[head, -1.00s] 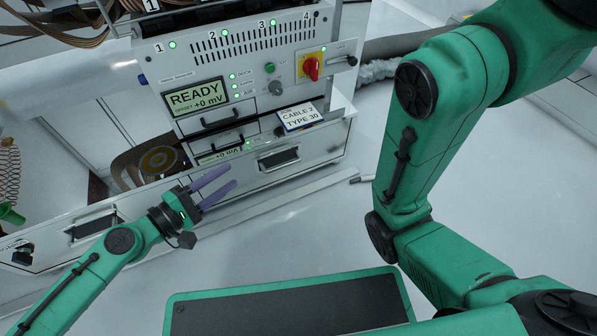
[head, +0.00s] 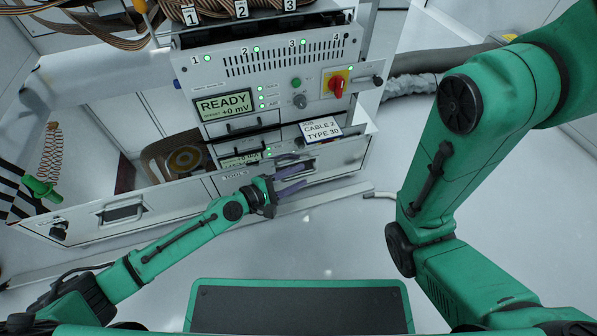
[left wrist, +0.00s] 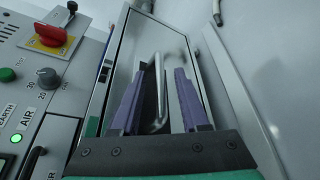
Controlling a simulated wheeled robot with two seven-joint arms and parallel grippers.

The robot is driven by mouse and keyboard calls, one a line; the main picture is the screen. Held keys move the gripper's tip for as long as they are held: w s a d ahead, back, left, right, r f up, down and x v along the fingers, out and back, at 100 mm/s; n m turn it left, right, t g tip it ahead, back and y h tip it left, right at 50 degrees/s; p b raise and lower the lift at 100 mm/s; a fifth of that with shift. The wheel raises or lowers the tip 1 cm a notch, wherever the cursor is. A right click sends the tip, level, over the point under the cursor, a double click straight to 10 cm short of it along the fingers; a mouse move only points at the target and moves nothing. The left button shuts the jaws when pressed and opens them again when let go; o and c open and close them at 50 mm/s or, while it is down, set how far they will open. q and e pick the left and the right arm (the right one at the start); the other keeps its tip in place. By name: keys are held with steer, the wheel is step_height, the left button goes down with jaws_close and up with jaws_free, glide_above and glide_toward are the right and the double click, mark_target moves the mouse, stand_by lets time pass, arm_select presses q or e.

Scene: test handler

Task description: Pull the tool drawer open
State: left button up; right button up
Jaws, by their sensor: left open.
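The tool drawer (head: 345,160) is a pale front panel with a "TOOLS" label, low on the test handler. Its panel also shows in the left wrist view (left wrist: 125,60). My left gripper (head: 299,177), with purple fingers, is open in front of it and partly hides its handle. In the left wrist view the drawer's metal bar handle (left wrist: 159,90) stands between the two fingers of my left gripper (left wrist: 166,72), in front of a dark recess. I cannot tell whether a finger touches the bar. My right gripper is out of view.
The handler's panel above has a READY display (head: 225,103), a red rotary switch (head: 336,87) and a "CABLE 2 TYPE 30" card (head: 320,128). Another handled front (head: 122,212) lies to the left. The white floor in front is clear. A hose (head: 410,86) lies at the right back.

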arm_select(q)
steer(key=shift+w+d+f, duration=0.1)
steer(key=shift+w+d, duration=0.15)
steer(key=shift+d, duration=0.1)
jaws_close()
steer(key=shift+a, duration=0.1)
stand_by(1.1)
